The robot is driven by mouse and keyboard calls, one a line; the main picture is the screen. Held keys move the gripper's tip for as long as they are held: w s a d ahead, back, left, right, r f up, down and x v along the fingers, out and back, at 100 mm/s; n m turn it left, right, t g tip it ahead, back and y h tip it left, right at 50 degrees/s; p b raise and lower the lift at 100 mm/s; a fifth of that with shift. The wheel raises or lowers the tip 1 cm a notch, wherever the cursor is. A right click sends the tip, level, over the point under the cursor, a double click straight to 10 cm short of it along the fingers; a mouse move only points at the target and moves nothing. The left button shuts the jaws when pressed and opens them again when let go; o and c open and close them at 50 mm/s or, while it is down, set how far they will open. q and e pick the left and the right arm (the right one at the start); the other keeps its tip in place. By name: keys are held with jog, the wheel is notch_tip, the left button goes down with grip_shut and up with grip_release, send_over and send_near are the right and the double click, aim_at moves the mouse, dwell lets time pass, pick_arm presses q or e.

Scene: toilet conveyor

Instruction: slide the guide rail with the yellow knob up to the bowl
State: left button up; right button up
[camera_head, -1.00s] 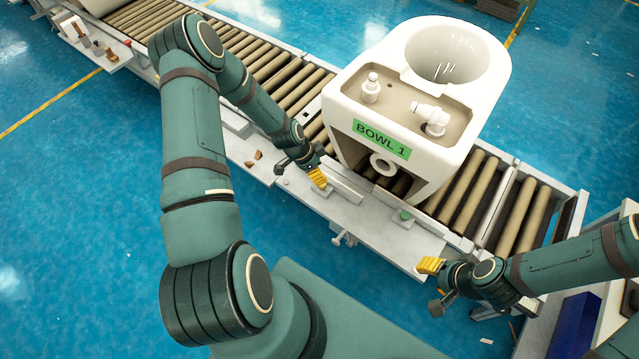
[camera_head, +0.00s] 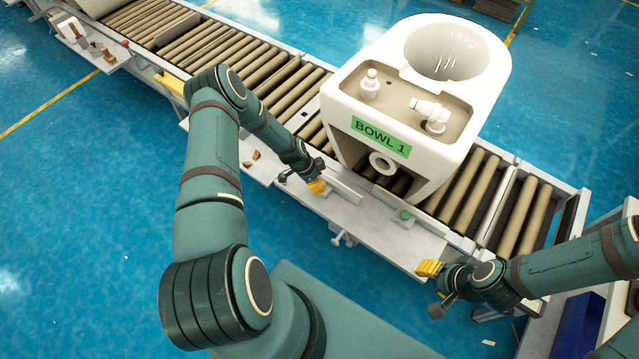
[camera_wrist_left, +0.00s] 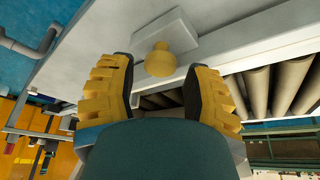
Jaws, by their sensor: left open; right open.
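The white toilet bowl (camera_head: 465,120), labelled "BOWL 1", stands on the roller conveyor. The guide rail (camera_head: 345,191) is a pale bar on the ledge in front of the bowl, with a visible gap to it. My left gripper (camera_head: 317,187) is at the rail's left end and hides the knob in the head view. In the left wrist view the yellow knob (camera_wrist_left: 158,60) sits on a pale block between the tips of my open left gripper (camera_wrist_left: 160,78), with no clear contact. My right gripper (camera_head: 429,268) is open and empty at the ledge's front right edge.
The ledge (camera_head: 375,225) carries a green button (camera_head: 405,215) right of the rail. Brown fragments (camera_head: 252,158) lie on the ledge left of my left gripper. Conveyor rollers (camera_head: 470,190) run on both sides of the bowl. Blue floor is open in front.

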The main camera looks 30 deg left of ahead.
aim_at(327, 178)
pick_arm(q)
jog(key=shift+x, duration=0.95)
grip_shut()
jog(key=w+b, duration=0.2)
jog(key=b, duration=0.1)
jog(key=shift+w+d+f, duration=0.1)
jog(key=shift+w+f, duration=0.05)
jog(key=shift+w, duration=0.1)
jog(key=shift+w+b, duration=0.3)
jog(key=shift+w, duration=0.15)
